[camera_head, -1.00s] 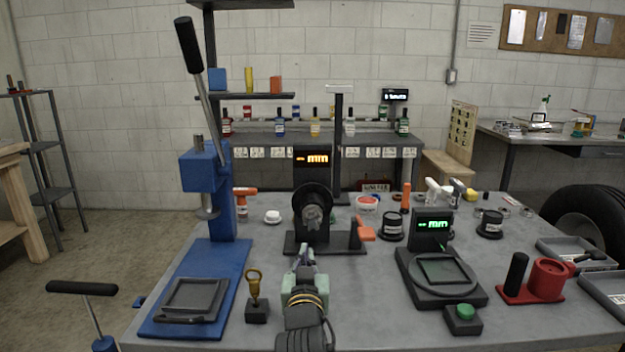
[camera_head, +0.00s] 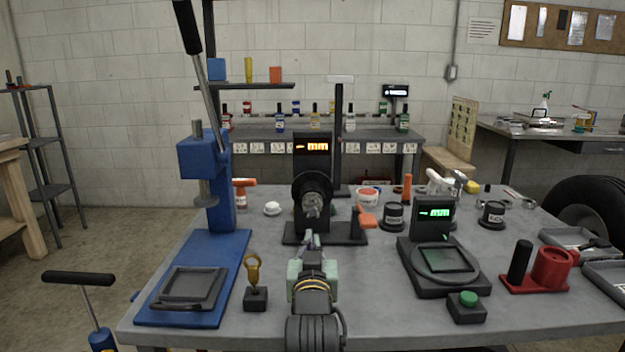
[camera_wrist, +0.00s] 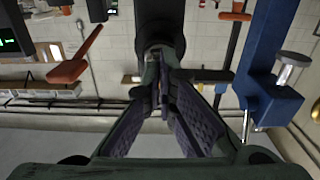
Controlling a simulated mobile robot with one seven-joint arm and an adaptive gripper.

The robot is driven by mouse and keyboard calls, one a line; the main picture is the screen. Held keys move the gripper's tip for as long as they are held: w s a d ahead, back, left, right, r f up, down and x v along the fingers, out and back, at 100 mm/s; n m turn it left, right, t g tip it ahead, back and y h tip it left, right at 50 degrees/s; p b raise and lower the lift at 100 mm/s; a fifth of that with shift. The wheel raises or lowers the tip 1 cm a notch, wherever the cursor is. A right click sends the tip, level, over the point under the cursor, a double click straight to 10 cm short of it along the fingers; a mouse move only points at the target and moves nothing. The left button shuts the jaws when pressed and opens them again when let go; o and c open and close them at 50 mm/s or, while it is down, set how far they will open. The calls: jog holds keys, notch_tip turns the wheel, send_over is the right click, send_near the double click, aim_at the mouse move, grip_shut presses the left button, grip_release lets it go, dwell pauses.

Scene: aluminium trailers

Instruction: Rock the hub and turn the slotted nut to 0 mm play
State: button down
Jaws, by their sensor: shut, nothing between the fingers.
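The black round hub (camera_head: 313,190) stands on a dark stand at the middle of the table, with a grey slotted nut (camera_head: 313,206) at its centre. An orange display (camera_head: 312,146) above it shows a dash and "mm". My gripper (camera_head: 309,240) is just in front of and below the nut in the head view, fingers pointing at the hub. In the wrist view my gripper (camera_wrist: 160,75) has its fingertips together, with nothing seen between them. The hub (camera_wrist: 158,40) lies beyond the tips there and the fingers cover the nut. I cannot tell whether the tips touch it.
A blue press (camera_head: 205,180) stands on the left. An orange-ended lever (camera_head: 367,220) is right of the hub stand. A black gauge with green display (camera_head: 434,213) and a red holder (camera_head: 551,266) stand on the right. A brass-ringed tool (camera_head: 254,272) is front left.

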jog(key=shift+f, duration=0.15)
jog(key=w, duration=0.6)
jog(key=shift+w+r, duration=0.25)
jog(key=shift+d+r, duration=0.15)
jog(key=shift+r, duration=0.05)
dwell(0.4)
jog(key=shift+w+r+p, duration=0.1)
jog(key=shift+p, duration=0.6)
